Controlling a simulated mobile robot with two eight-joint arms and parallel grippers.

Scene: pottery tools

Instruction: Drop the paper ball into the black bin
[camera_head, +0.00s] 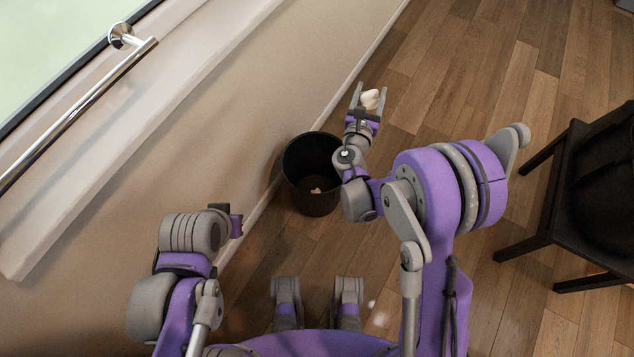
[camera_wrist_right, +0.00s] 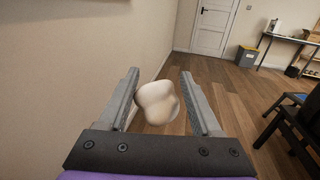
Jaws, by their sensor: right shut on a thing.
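The paper ball (camera_head: 370,99) is a crumpled off-white lump. It sits between the fingers of my right gripper (camera_head: 369,98), which is shut on it; the right wrist view also shows the ball (camera_wrist_right: 157,102) between the two grey fingers (camera_wrist_right: 160,96). The black bin (camera_head: 313,205) stands upright on the floor by the wall, its mouth open upward. The right gripper is beyond the bin's far right rim in the head view, and my right forearm covers part of the bin's right side. The left arm is folded at lower left; its fingers do not show.
A small pale scrap (camera_head: 316,190) lies inside the bin. A beige wall (camera_head: 250,110) with a metal rail (camera_head: 80,110) runs along the left. A black chair (camera_head: 580,190) stands at right. The wooden floor (camera_head: 450,70) beyond the gripper is clear.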

